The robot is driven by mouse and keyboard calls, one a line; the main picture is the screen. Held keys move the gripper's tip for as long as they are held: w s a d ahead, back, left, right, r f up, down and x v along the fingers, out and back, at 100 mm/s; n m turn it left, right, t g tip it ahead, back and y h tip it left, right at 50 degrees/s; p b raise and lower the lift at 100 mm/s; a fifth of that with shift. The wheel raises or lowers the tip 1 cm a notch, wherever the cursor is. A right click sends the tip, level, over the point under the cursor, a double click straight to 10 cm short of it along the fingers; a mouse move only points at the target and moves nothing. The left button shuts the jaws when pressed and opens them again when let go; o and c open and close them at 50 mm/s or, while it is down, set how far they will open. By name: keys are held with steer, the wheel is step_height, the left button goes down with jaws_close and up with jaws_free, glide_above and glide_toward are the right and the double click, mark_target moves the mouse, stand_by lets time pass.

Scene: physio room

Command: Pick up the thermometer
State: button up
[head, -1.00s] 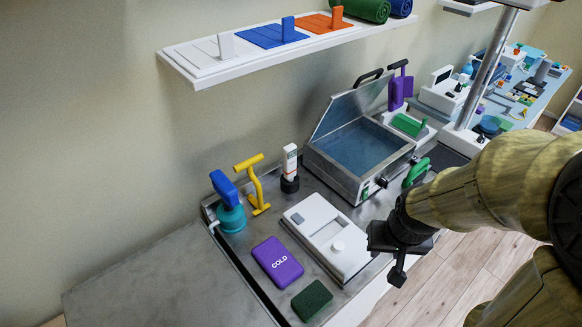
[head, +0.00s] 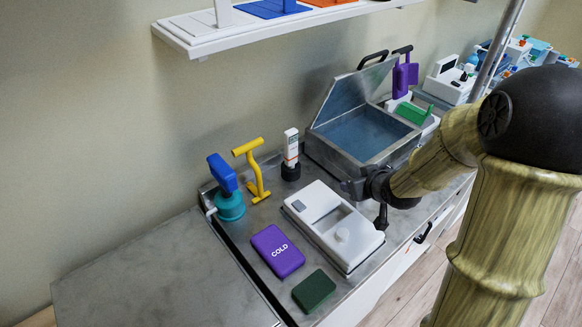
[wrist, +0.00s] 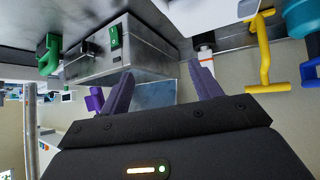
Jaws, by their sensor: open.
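The thermometer (head: 291,147) is a white upright stick with a small display and orange marking. It stands in a round black holder (head: 290,172) on the grey counter, between the yellow handled tool and the metal bath. My gripper (head: 382,215) is to the right of it, over the near right edge of the white device, apart from the thermometer. In the wrist view my gripper (wrist: 160,80) shows two spread fingers with nothing between them. A white and orange part of the thermometer (wrist: 204,50) shows there just beyond the right finger, partly hidden by it.
The open metal bath (head: 365,140) stands right of the thermometer, its lid raised. A yellow tool (head: 252,170) and a teal and blue bottle (head: 229,200) stand left. A white device (head: 332,222), purple cold pack (head: 277,251) and green block (head: 314,291) lie in front. A shelf (head: 200,40) hangs above.

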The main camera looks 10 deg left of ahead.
mark_target(294, 137)
steer(key=w+a+y, duration=0.1)
steer(key=w+a+f+n+t+y+b, duration=0.1)
steer(key=w, duration=0.1)
steer(key=w+a+f+t+y+b, duration=0.1)
steer(key=a, duration=0.1)
steer(key=shift+w+n, duration=0.25)
steer(key=shift+n, duration=0.15)
steer(key=a+y, duration=0.1)
steer(key=y, duration=0.1)
steer(key=w+a+r+n+t+y+b, duration=0.1)
steer(key=a+y, duration=0.1)
steer(key=w+a+r+n+y+b, duration=0.1)
steer(key=y, duration=0.2)
steer(key=shift+w+a+t, duration=0.2)
steer(key=shift+a+t, duration=0.1)
steer(key=shift+t, duration=0.1)
steer(key=p+x, duration=0.2)
steer(key=x, duration=0.9)
steer(key=shift+a, duration=0.1)
steer(key=shift+w+a+f, duration=0.15)
steer(key=shift+w+a, duration=0.15)
steer(key=shift+w, duration=0.1)
steer(key=shift+f+p+x, duration=0.15)
steer(key=shift+p+x, duration=0.25)
steer(key=shift+x, duration=0.9)
steer(key=shift+f+p+x, duration=0.1)
steer(key=shift+p+x, duration=0.3)
steer(key=shift+x, duration=0.9)
